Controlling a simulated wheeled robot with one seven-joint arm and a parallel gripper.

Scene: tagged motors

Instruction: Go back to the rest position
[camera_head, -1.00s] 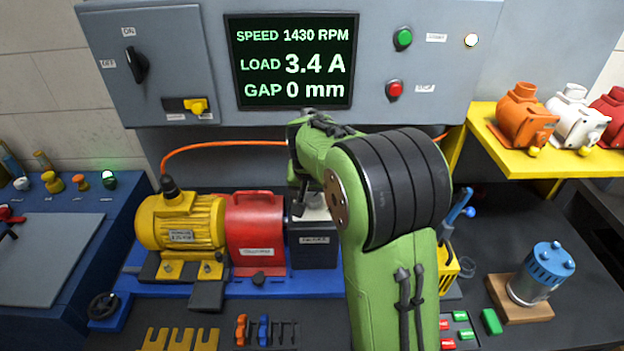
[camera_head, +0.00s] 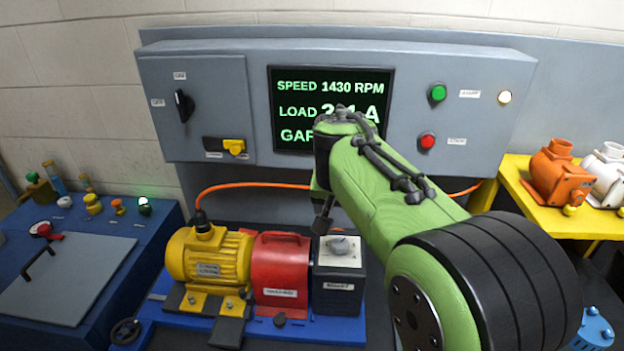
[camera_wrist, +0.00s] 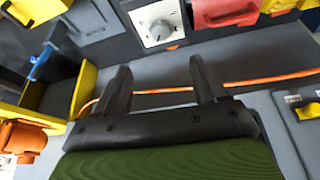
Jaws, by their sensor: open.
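My gripper (camera_wrist: 162,84) shows in the wrist view with its two dark fingers apart and nothing between them. In the head view my green arm crosses in front of the screen, and the gripper is mostly hidden behind the arm's end. A black box with a grey dial (camera_head: 339,246) stands on the bench below it; the dial also shows in the wrist view (camera_wrist: 159,30), beyond the fingertips and apart from them. A yellow motor (camera_head: 209,257) and a red unit (camera_head: 282,270) stand in line left of the black box.
The grey control panel (camera_head: 204,84) with its screen (camera_head: 290,92) stands behind the arm. An orange cable (camera_head: 250,186) runs below it. A yellow shelf (camera_head: 518,205) holding an orange motor (camera_head: 560,175) is at right. A blue bench (camera_head: 150,240) is at left.

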